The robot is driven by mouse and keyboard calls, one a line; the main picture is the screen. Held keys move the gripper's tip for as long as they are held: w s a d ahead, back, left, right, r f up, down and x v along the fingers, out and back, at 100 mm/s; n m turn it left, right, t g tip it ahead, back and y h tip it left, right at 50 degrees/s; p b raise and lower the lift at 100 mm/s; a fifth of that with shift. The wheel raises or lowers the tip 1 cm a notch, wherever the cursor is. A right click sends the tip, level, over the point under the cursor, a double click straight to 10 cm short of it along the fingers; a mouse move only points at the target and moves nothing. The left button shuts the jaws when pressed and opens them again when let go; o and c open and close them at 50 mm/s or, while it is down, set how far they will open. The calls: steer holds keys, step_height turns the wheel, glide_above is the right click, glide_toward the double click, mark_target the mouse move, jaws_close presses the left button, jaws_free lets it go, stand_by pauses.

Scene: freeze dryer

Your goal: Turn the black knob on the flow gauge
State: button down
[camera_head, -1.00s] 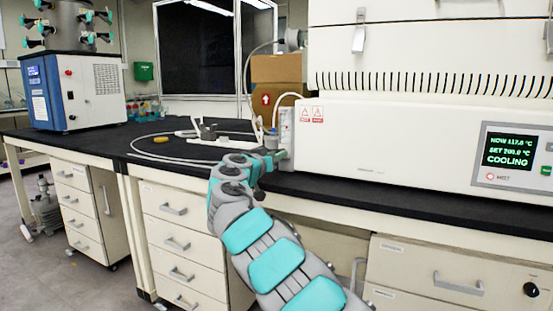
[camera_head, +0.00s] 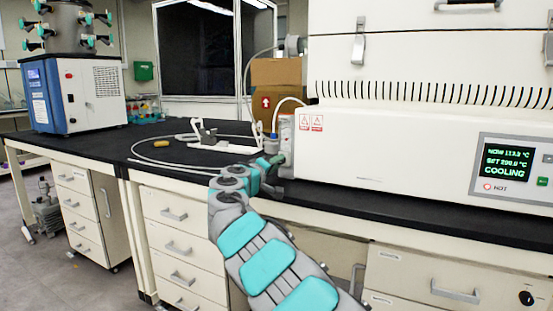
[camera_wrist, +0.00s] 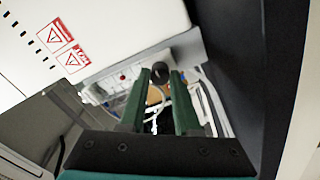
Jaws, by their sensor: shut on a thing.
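The flow gauge (camera_head: 287,134) is a narrow upright unit at the left end of the white machine in the head view. Its black knob (camera_wrist: 160,70) shows in the wrist view between the tips of my two green fingers. My gripper (camera_wrist: 160,78) is shut on the knob, one finger on each side. In the head view my gripper (camera_head: 277,159) reaches the lower part of the gauge from the front left. The knob is hidden there by the gripper.
The white machine (camera_head: 400,150) with a lit display (camera_head: 505,163) stands right of the gauge. Cardboard boxes (camera_head: 277,85) stand behind. A white stand (camera_head: 215,142) and a loose grey tube (camera_head: 165,163) lie on the black bench (camera_head: 340,193) to the left.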

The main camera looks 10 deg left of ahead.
steer(key=n+p, duration=0.1)
steer(key=n, duration=0.1)
steer(key=n+p, duration=0.1)
steer(key=shift+r+n, duration=0.3)
steer(key=shift+n, duration=0.1)
steer(key=n, duration=0.2)
steer(key=n+p, duration=0.1)
steer(key=n, duration=0.1)
steer(key=shift+a+f+n, duration=0.1)
steer(key=shift+f+n, duration=0.1)
steer(key=shift+n, duration=0.1)
steer(key=n, duration=0.4)
steer(key=shift+f+p, duration=0.1)
steer(key=shift+p, duration=0.2)
steer(key=n, duration=0.4)
steer(key=shift+f+n, duration=0.1)
steer(key=shift+n, duration=0.2)
steer(key=c, duration=0.6)
jaws_free()
steer(key=shift+b+v, duration=0.55)
steer(key=shift+v, duration=3.35)
